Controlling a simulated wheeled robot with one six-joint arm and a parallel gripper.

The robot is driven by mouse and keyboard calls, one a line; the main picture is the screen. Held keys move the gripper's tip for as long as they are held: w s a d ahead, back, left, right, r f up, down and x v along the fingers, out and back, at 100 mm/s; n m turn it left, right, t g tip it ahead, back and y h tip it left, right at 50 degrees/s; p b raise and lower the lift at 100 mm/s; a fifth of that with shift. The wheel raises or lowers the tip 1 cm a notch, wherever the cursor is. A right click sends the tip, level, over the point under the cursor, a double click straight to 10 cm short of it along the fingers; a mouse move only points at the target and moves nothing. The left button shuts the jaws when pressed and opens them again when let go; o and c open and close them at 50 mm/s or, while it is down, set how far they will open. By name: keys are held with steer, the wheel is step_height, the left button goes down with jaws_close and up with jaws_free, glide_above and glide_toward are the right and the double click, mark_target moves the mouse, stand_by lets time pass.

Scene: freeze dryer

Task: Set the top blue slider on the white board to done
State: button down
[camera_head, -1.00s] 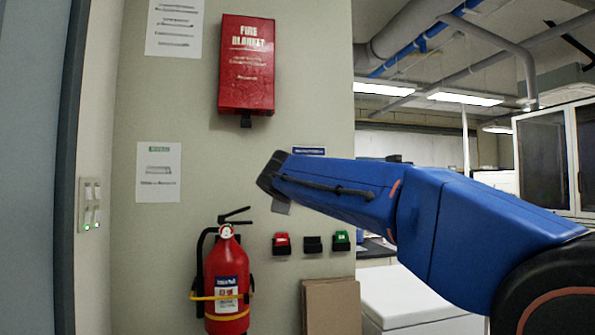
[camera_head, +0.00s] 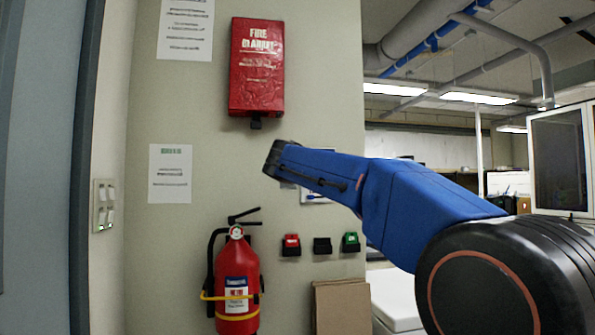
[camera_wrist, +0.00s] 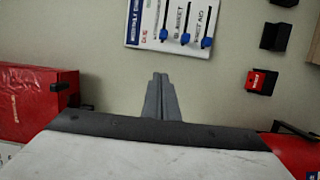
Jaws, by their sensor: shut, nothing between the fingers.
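In the wrist view, the white board (camera_wrist: 147,22) is on the wall at the top, cut by the picture's edge. It has slots with blue sliders at their lower ends. The leftmost slider (camera_wrist: 163,35) is on the side towards the fire blanket, so it is the top one; a middle slider (camera_wrist: 185,38) and a right one (camera_wrist: 206,42) follow. My gripper (camera_wrist: 160,77) is shut and empty, its fingertips just below the board in the picture, apart from the sliders. In the head view, my arm mostly hides the board (camera_head: 313,196).
The red fire blanket box (camera_head: 256,65) is above left of the board. A red switch (camera_head: 291,245), a black one (camera_head: 322,246) and a green one (camera_head: 351,242) sit below it. A fire extinguisher (camera_head: 236,275) stands lower left. Cardboard (camera_head: 342,306) leans below the switches.

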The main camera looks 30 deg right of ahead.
steer(key=w+d, duration=0.6)
steer(key=d, duration=0.2)
steer(key=shift+w+d, duration=0.15)
steer(key=shift+w, duration=0.1)
